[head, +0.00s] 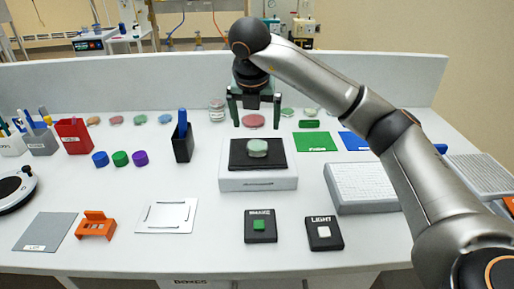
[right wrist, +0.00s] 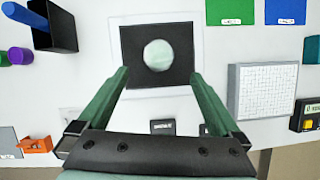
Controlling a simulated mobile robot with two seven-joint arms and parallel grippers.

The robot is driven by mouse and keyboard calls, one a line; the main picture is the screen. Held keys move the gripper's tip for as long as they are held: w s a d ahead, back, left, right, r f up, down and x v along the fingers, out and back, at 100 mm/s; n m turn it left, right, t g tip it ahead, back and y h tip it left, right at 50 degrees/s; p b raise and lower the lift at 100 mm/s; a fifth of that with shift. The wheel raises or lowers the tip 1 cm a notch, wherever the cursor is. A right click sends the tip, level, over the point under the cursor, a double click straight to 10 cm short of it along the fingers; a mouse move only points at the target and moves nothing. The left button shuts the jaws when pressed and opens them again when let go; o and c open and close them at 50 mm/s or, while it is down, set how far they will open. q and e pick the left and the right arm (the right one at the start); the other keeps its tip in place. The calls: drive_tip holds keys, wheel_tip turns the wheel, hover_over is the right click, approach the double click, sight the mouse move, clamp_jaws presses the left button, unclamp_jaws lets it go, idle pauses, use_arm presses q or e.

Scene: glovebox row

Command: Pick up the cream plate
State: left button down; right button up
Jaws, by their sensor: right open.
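A pale greenish-white round plate (head: 257,147) lies on the black pad (head: 237,157) of a white box-shaped device. In the right wrist view the same plate (right wrist: 158,55) sits on the dark square pad, ahead of and between my fingertips. A small pale plate (head: 311,112) is in the back row; I cannot tell which of these is the cream one. My right gripper (head: 255,125) is open and empty, with its fingers pointing down above the device area. It is apart from the plate. My left gripper is not in view.
Red (head: 254,121), green and orange plates line the back. A black holder (head: 183,147) with a blue item stands left of the device. A white keyed block (head: 360,183) is to the right. Two black button boxes (head: 261,226) are in front.

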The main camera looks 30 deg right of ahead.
sight(257, 146)
drive_tip(key=x, duration=0.3)
drive_tip(key=shift+d+f, duration=0.15)
drive_tip(key=shift+f, duration=0.15)
drive_tip(key=x, duration=0.5)
drive_tip(key=shift+a+f+p, duration=0.2)
drive_tip(key=shift+f+p, duration=0.15)
drive_tip(key=shift+f, duration=0.05)
drive_tip(key=shift+c, duration=0.2)
drive_tip(key=shift+r, duration=0.1)
drive_tip(key=c, duration=1.4)
